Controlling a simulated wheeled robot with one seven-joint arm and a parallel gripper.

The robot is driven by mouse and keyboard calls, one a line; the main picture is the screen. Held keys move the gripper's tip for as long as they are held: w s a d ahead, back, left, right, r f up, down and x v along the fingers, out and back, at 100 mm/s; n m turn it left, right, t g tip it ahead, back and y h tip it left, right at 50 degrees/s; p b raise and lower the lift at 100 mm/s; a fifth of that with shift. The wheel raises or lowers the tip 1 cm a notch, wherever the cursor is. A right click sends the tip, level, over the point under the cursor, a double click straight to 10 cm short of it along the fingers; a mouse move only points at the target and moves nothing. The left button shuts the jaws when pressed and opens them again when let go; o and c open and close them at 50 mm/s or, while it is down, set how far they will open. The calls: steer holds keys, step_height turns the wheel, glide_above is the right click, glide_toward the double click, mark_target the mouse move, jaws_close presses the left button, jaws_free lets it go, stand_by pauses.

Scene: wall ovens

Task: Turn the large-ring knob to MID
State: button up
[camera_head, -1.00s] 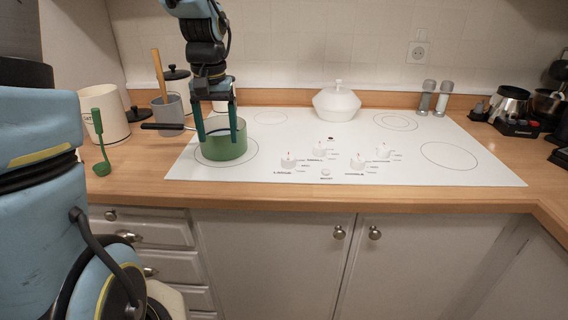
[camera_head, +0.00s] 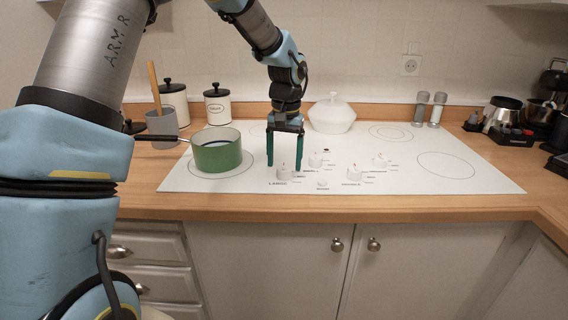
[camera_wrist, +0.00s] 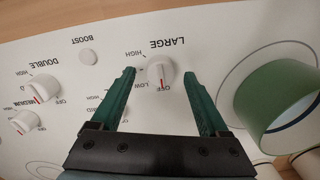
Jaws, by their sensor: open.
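The large-ring knob (camera_head: 284,173) is a white knob at the front left of the knob group, above a "LARGE" label. In the wrist view the knob (camera_wrist: 160,70) stands between and ahead of my fingertips, with its red mark at OFF. LOW and HIGH show beside it; I cannot read MID, perhaps hidden by a finger. My gripper (camera_head: 284,164) points down over the cooktop (camera_head: 345,135), open and empty, its green fingers on either side of the knob. In the wrist view my gripper (camera_wrist: 160,73) shows no contact with it.
A green pot (camera_head: 217,156) with a dark handle sits on the left ring, close to my gripper. Other white knobs (camera_head: 315,159) stand just right. A white lidded pot (camera_head: 332,117) is behind. The cooktop's right side is clear.

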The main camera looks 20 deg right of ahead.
steer(key=shift+f, duration=1.15)
jaws_close()
